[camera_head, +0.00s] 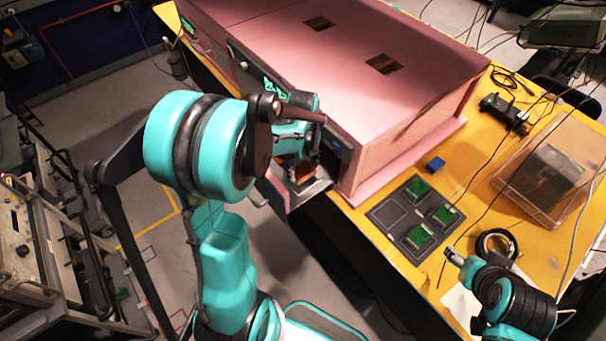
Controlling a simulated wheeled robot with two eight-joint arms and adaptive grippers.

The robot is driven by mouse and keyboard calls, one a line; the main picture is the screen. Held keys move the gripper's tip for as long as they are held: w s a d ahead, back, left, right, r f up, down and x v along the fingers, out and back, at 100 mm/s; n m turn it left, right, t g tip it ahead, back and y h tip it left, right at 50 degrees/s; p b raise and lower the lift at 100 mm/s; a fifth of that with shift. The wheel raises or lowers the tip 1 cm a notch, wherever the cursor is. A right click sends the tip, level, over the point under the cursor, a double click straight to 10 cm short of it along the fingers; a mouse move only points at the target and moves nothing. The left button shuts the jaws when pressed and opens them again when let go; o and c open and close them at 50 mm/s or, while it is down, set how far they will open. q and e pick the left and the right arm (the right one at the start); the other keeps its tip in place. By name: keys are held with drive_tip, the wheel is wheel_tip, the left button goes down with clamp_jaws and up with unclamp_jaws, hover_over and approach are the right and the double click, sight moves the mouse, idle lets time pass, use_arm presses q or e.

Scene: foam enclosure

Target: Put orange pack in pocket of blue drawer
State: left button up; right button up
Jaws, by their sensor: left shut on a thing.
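My left arm reaches in from the left, and its gripper (300,172) points down into an open drawer at the front of the pink foam enclosure. It is shut on the orange pack (289,159), which shows only as a small orange-brown patch between the gripper parts. The open drawer (312,190) has a grey rim; its pocket is mostly hidden by my arm and gripper. I cannot tell whether the pack touches the drawer floor.
The pink enclosure (330,60) stands on a yellow table (463,180). A grey tray with green boards (385,216), a small blue block (435,165), a black cable coil (497,244) and a clear box (552,170) lie to the right. Loose cables cross there.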

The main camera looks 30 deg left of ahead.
sight(303, 170)
use_arm(q)
wheel_tip(303, 170, down, 3)
drive_tip(key=shift+r+b, duration=0.15)
drive_tip(key=shift+b, duration=0.15)
drive_tip(key=shift+w+f, duration=0.1)
drive_tip(key=shift+f, duration=0.15)
drive_tip(key=shift+f, duration=0.15)
drive_tip(key=o, duration=1.2)
drive_tip(key=shift+c, duration=0.2)
